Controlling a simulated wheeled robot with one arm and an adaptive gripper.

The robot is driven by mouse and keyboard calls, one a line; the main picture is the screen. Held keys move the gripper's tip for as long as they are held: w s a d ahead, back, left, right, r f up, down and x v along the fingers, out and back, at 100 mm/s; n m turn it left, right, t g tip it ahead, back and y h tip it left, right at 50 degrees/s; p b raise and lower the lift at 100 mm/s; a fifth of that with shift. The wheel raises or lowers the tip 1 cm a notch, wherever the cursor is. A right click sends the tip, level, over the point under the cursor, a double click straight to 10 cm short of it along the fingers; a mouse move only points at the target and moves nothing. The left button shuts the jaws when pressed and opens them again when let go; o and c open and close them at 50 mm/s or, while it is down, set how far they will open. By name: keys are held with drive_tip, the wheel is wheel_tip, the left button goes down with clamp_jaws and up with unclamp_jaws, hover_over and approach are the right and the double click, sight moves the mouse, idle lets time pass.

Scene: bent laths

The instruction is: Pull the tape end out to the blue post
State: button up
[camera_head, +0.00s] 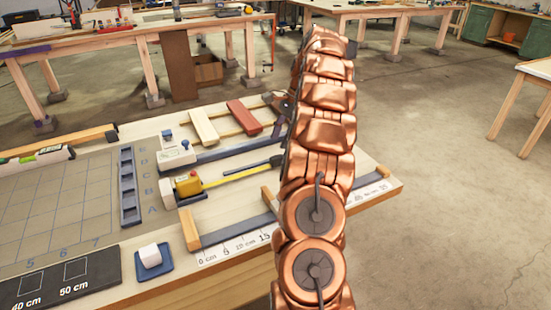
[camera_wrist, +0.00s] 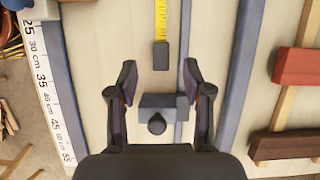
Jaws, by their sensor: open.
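A yellow tape case (camera_head: 188,185) sits on the bench in the head view, with its yellow tape (camera_head: 230,175) drawn out to the right until my arm hides it. In the wrist view the tape (camera_wrist: 160,18) comes in from the top and finishes in a dark end piece (camera_wrist: 161,55). My gripper (camera_wrist: 159,78) is open and empty. The end piece lies just beyond the fingertips, in line with the gap. A blue-grey block with a round dark post (camera_wrist: 157,124) shows between the fingers, nearer the palm; its colour is hard to tell. The post is hidden in the head view.
Blue-grey rails (camera_wrist: 240,65) run along both sides of the tape. A white cube in a blue tray (camera_head: 153,258) sits near the bench's front.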

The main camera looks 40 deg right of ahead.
sight(276, 157)
drive_tip(key=shift+d+p+x, duration=0.25)
drive_tip(key=shift+x, duration=1.65)
drive_tip(key=shift+d+p+x, duration=0.2)
drive_tip(key=shift+p+x, duration=0.05)
drive_tip(key=shift+x, duration=1.7)
drive_tip(key=shift+f, duration=0.2)
drive_tip(key=shift+s, duration=0.1)
clamp_jaws()
